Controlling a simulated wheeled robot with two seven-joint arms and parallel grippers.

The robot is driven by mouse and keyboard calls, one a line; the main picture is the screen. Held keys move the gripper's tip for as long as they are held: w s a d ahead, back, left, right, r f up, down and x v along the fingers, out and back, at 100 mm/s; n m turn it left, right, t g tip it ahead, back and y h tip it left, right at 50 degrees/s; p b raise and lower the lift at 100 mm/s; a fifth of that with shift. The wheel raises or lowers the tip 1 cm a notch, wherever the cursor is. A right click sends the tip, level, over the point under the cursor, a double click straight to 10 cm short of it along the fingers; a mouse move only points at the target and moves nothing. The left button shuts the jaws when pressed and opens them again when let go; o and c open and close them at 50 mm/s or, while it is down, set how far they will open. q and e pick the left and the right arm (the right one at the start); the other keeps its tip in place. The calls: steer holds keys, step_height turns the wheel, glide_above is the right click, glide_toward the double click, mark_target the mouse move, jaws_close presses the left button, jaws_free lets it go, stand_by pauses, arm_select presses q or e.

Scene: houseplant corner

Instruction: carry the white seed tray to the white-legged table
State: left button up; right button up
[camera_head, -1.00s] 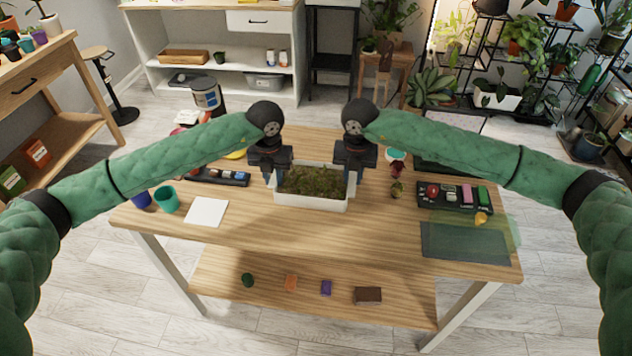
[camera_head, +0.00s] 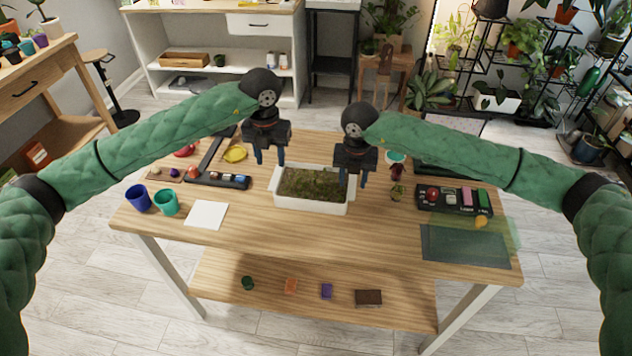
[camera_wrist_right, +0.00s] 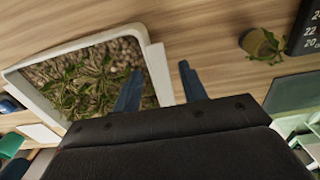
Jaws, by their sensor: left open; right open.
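The white seed tray (camera_head: 312,206), filled with soil and green sprouts, rests on the wooden table (camera_head: 290,238) with pale legs. My left gripper (camera_head: 267,162) is open and empty, above and just behind the tray's left end. My right gripper (camera_head: 355,180) is open at the tray's right end. In the right wrist view its fingers (camera_wrist_right: 160,92) straddle the tray's right end wall, one over the soil and one outside. I cannot tell whether they touch it. The tray also shows in that view (camera_wrist_right: 158,75).
Blue cup (camera_head: 138,199), teal cup (camera_head: 166,202) and white sheet (camera_head: 206,215) lie left of the tray. A small plant pot (camera_head: 397,192) stands close right. Bare wood lies in front.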

steer(key=shift+r, duration=0.25)
arm_select(q)
step_height(320, 180, up, 3)
steer(key=shift+r, duration=0.2)
arm_select(e)
step_height(320, 180, up, 12)
steer(key=shift+f, duration=0.25)
arm_select(q)
steer(key=shift+f, duration=0.1)
arm_select(e)
steer(key=shift+f, duration=0.1)
